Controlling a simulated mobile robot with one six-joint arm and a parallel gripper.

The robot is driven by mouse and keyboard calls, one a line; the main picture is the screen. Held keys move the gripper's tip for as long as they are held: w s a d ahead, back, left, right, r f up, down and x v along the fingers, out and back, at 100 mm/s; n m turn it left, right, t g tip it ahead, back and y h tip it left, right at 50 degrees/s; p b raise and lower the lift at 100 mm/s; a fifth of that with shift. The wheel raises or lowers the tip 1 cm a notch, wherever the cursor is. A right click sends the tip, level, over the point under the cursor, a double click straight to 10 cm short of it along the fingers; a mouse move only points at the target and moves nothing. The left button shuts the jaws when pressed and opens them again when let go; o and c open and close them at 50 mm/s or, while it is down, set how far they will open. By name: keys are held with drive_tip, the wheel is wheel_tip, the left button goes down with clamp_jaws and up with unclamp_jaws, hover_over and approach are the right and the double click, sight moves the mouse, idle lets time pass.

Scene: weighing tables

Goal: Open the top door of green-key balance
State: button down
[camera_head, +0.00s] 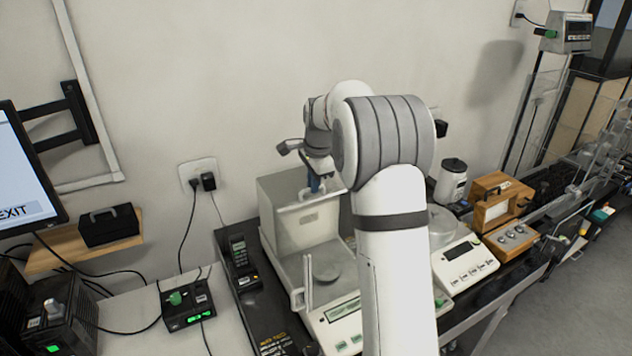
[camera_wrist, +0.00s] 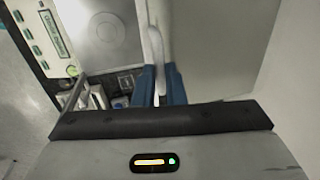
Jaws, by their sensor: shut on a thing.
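The green-key balance (camera_head: 303,222) stands on the dark bench in the head view, with a pale housing, a round pan (camera_head: 327,271) and green keys at its front. The keys and pan (camera_wrist: 106,28) also show at upper left in the wrist view. My gripper (camera_head: 317,184) is at the top of the balance. In the wrist view its blue fingers (camera_wrist: 161,84) are shut on a pale curved handle (camera_wrist: 153,42), the top door's handle. My arm covers the balance's right side. I cannot tell how far the top door is open.
A second balance (camera_head: 468,263) with white keys stands to the right, beside a canister (camera_head: 451,181) and wooden boxes (camera_head: 497,199). A handheld device (camera_head: 239,253) lies to the left. An upright side handle (camera_head: 307,281) rises near the balance's front left. The wall is close behind.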

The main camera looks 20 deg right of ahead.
drive_tip(key=shift+s, duration=0.1)
drive_tip(key=c, duration=1.5)
unclamp_jaws()
wheel_tip(320, 180, up, 8)
drive_tip(key=s+b, duration=0.1)
drive_tip(key=shift+s+d+f, duration=0.15)
drive_tip(key=shift+s, duration=0.1)
drive_tip(key=s+a+r+n, duration=0.15)
drive_tip(key=s+n, duration=0.25)
drive_tip(key=s, duration=0.5)
drive_tip(key=s+a+n, duration=0.3)
drive_tip(key=s+n, duration=0.1)
drive_tip(key=s, duration=0.5)
drive_tip(key=s+a+f+n, duration=0.1)
drive_tip(key=s+f+n, duration=0.3)
drive_tip(key=s, duration=0.5)
drive_tip(key=s+a+f+n+t+b, duration=0.1)
drive_tip(key=s+f+n, duration=0.2)
drive_tip(key=s, duration=0.6)
drive_tip(key=shift+a+f+n, duration=0.15)
drive_tip(key=shift+f+n, duration=0.25)
drive_tip(key=shift+n, duration=0.1)
